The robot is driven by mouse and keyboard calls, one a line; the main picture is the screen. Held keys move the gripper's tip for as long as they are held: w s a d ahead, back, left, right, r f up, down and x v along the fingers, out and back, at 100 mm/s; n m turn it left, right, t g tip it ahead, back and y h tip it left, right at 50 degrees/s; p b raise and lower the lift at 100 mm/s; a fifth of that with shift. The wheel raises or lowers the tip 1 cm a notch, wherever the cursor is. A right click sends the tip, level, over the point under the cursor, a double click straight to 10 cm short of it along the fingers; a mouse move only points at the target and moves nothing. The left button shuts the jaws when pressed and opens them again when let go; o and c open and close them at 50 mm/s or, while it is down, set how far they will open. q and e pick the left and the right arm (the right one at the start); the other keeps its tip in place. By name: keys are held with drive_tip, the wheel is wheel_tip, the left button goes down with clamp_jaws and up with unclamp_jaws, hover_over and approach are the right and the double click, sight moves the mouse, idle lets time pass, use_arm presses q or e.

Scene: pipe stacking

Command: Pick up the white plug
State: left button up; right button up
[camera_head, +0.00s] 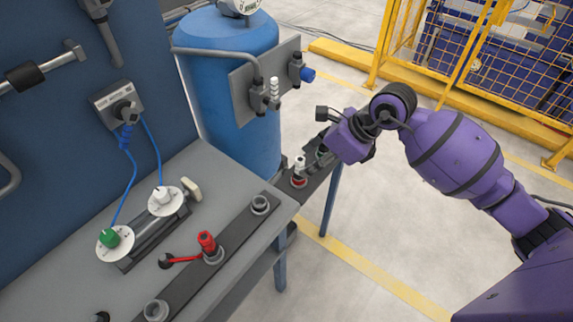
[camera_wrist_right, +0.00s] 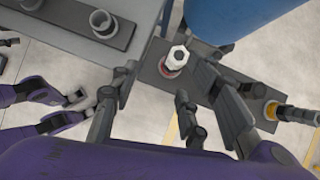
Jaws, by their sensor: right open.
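A white plug (camera_head: 299,167) stands upright at a red ring on a dark bar (camera_head: 312,182), beyond the bench's right end. In the right wrist view the white plug (camera_wrist_right: 178,57) shows from above, with the red ring (camera_wrist_right: 173,71) partly visible below it. My right gripper (camera_head: 323,132) is open and empty, just right of and above the plug in the head view. In the right wrist view its fingers (camera_wrist_right: 163,72) spread to either side of the plug. Contact is not apparent. My left gripper is not identifiable in either view.
The grey bench (camera_head: 62,262) holds a bar with a red valve handle (camera_head: 207,241) and open sockets. Another white plug (camera_head: 162,194) and a green plug (camera_head: 109,237) sit on round discs. A blue tank (camera_head: 262,135) stands close behind the dark bar. Open floor lies right.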

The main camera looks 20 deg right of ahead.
sight(303, 166)
drive_tip(key=shift+h, duration=0.3)
drive_tip(key=w+f, duration=0.1)
drive_tip(key=f, duration=0.1)
drive_tip(key=w+a+f, duration=0.1)
drive_tip(key=f, duration=0.1)
drive_tip(key=w+f, duration=0.2)
drive_tip(key=shift+a+p, duration=0.2)
drive_tip(key=shift+p, duration=0.1)
drive_tip(key=shift+s, duration=0.1)
clamp_jaws()
